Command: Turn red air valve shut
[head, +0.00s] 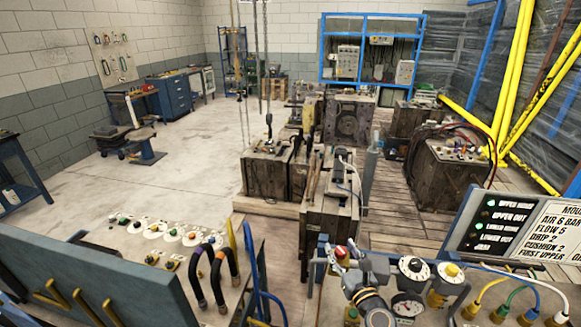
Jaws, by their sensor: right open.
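The red air valve (341,253), a small red knob with a pale part beside it, stands at the left end of the panel at the bottom right. My right gripper (362,262) is open just to the right of the valve, over the panel. Its fingers are close to the red knob; I cannot tell whether they touch it. The gripper body and wrist hide part of the panel below. The valve's exact handle angle is too small to read. My left gripper is not in view.
Two dials with black and yellow knobs (413,267) and a pressure gauge (407,307) stand right of the gripper. Coloured hoses (520,292) and a sign board (540,232) lie further right. A bench with black hoses (215,270) is at left. Wooden-sided moulds (335,215) stand behind.

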